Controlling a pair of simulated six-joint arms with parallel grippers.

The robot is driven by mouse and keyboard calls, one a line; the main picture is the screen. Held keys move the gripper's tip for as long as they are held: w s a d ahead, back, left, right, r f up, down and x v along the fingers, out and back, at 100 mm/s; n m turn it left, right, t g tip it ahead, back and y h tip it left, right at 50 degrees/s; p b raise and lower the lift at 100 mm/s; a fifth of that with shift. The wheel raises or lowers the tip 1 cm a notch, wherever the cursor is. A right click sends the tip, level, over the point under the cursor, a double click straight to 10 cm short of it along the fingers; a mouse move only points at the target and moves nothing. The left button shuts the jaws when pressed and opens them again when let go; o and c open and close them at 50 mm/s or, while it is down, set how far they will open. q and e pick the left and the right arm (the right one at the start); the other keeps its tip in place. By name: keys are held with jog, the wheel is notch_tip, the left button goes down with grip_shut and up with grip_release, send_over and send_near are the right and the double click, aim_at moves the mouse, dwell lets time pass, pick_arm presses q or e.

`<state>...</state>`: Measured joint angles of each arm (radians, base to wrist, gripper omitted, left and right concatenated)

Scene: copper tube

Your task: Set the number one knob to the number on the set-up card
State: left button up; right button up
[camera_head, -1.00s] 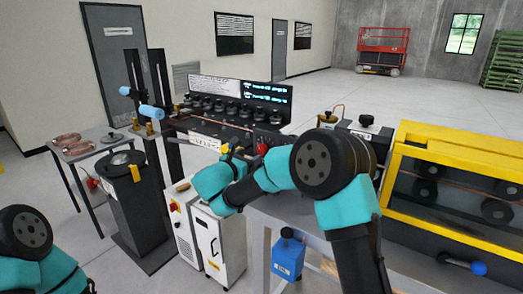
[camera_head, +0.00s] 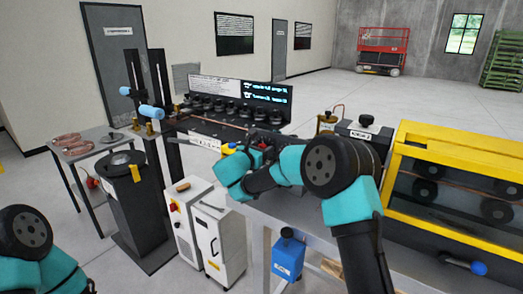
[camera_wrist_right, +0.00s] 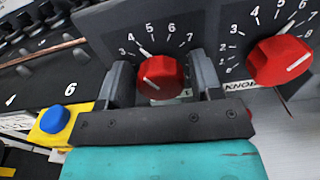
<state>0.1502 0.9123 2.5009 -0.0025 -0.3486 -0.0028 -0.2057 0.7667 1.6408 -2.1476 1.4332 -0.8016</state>
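In the right wrist view a red knob (camera_wrist_right: 160,74) sits on a dark panel with a white number dial. Its white mark points up and left, roughly around 4 to 5. My right gripper (camera_wrist_right: 165,85) has one finger on each side of this knob, with narrow gaps, so it looks open around it. A second red knob (camera_wrist_right: 280,60) with its own dial is to the right. A label below is partly hidden, so which knob is number one cannot be told. No set-up card is readable. My left gripper is out of view.
A blue button (camera_wrist_right: 54,118) on a yellow box is left of the gripper. The black roller machine (camera_head: 207,111) with a lit display (camera_head: 265,92) stands behind. A yellow-framed guard (camera_head: 455,155) is on the right. A copper tube (camera_wrist_right: 45,52) runs at the left.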

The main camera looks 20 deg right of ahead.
jog(key=c, duration=0.7)
jog(key=shift+n, duration=0.3)
jog(key=n, duration=1)
jog(key=shift+w+a, duration=0.1)
dwell(0.4)
jog(key=o, duration=0.9)
